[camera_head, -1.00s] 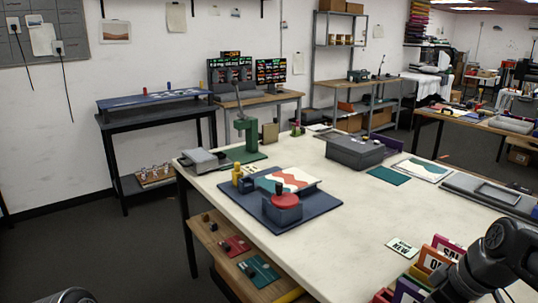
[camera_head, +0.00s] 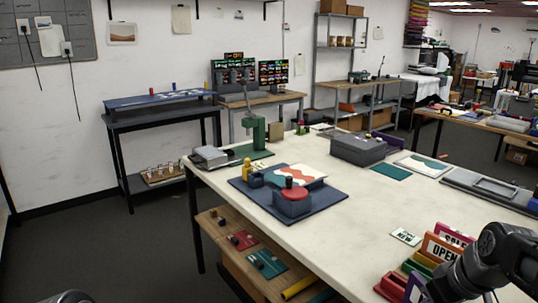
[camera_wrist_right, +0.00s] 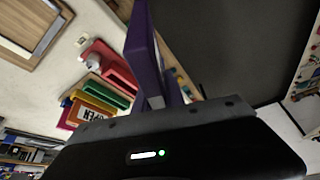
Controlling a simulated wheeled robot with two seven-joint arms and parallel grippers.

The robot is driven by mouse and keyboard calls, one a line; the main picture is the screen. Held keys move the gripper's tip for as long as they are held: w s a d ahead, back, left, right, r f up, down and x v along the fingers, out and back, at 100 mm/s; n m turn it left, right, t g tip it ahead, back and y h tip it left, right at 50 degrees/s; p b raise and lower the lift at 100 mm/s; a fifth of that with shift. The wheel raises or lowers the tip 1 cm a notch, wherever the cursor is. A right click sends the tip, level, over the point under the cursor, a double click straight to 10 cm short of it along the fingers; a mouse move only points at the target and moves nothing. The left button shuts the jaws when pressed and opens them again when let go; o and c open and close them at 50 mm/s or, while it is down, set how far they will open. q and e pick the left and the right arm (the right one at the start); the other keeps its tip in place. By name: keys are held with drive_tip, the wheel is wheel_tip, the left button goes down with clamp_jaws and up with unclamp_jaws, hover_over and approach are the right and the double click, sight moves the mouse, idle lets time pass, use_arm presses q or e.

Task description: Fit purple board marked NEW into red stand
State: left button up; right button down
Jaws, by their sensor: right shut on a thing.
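The purple board (camera_wrist_right: 143,45) is held in my right gripper (camera_wrist_right: 160,103), seen close up in the right wrist view. Its marking is not readable, as it shows nearly edge-on. The red stand (camera_wrist_right: 112,66) lies beyond and to the left of the board in that view, apart from it in the picture. In the head view a red stand (camera_head: 390,287) shows at the bottom near the table's front edge. My right arm covers the right gripper there. The left gripper is out of view.
Green (camera_wrist_right: 106,93) and yellow stands and an orange board marked OPEN (camera_head: 440,248) sit close to the red stand. A SALE board (camera_head: 456,234) stands behind. A white card (camera_head: 405,237) lies nearby. A blue mat (camera_head: 325,208) holds a press.

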drive_tip(key=w+a+f+m+h, duration=0.2)
drive_tip(key=w+f+m, duration=0.3)
drive_tip(key=w+f, duration=0.2)
drive_tip(key=w+a+f+n+y, duration=0.1)
drive_tip(key=a+f, duration=0.5)
drive_tip(key=a, duration=0.6)
drive_tip(key=shift+w+n, duration=0.2)
drive_tip(key=shift+n, duration=0.5)
